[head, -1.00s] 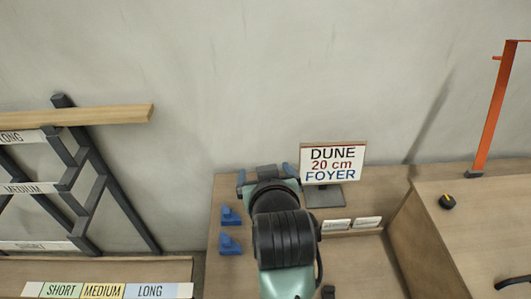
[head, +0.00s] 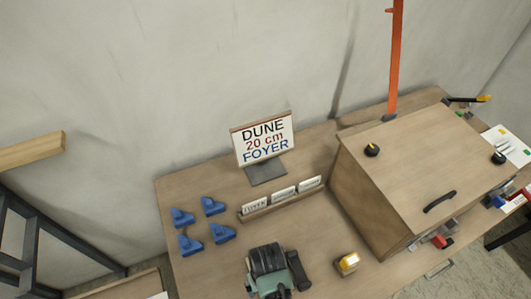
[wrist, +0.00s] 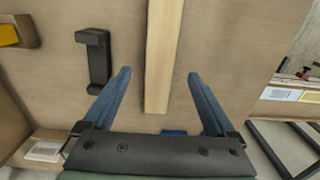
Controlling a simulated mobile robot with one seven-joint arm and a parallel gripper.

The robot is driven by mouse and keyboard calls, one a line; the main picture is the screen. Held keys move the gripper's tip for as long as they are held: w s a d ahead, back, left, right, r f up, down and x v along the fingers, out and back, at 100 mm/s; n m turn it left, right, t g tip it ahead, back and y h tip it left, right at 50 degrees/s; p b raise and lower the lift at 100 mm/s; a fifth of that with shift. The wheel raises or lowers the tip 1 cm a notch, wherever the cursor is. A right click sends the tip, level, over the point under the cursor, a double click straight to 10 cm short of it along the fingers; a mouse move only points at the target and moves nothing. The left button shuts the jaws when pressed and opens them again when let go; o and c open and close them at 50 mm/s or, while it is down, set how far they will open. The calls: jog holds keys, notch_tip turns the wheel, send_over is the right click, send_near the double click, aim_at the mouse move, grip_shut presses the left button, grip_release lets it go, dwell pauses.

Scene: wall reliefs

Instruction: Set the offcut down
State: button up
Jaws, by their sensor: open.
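The offcut, a pale wooden strip (wrist: 163,55), shows in the wrist view, running from the top edge down to an end between my fingers. My gripper (wrist: 159,75) is open, with one blue finger on each side of the strip and a gap on both sides. The strip appears to lie on the brown bench top (wrist: 215,50), though its contact with the bench is hard to judge. A bit of blue (wrist: 174,132) shows just below its near end. In the head view my arm hides the gripper, and I cannot make out the offcut.
A black bracket (wrist: 95,60) lies left of the strip. A yellow-topped block (head: 347,263) stands right of my arm. Several blue blocks (head: 186,245), a card rack (head: 283,200) and a sign (head: 265,140) are on the bench. A large wooden box (head: 400,190) stands right.

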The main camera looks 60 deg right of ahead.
jog(key=shift+w+d+f, duration=0.1)
jog(key=shift+w+f, duration=0.05)
jog(key=shift+f, duration=1.15)
jog(key=shift+w+d+f, duration=0.1)
jog(key=shift+w+f, duration=0.05)
jog(key=shift+f, duration=1.15)
grip_shut()
